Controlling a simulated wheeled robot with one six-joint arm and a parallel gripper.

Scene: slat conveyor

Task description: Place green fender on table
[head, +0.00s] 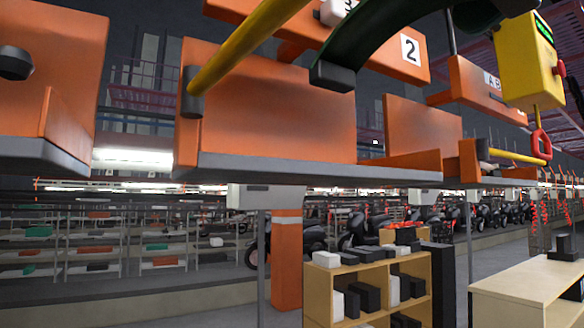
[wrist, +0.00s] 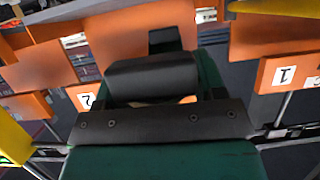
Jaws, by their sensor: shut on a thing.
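The green fender (wrist: 165,162) fills the bottom middle of the wrist view, and more green shows behind the dark jaws. My gripper (wrist: 155,98) is shut on it, with a dark plate across the green surface. In the head view, a dark green curved piece (head: 400,22) crosses the top, high up in front of the orange carriers; it looks like the same fender. A dark block sits at its lower left end; I cannot tell whether it is part of my gripper. A pale-topped table (head: 530,278) stands low at the right, apart from the fender.
Orange carriers (head: 275,115) with grey bottom edges hang across the upper view, close to the fender. A yellow bar (head: 240,48) slants across them. A yellow box (head: 528,60) hangs at upper right. A wooden shelf (head: 322,282) with dark and white boxes stands left of the table.

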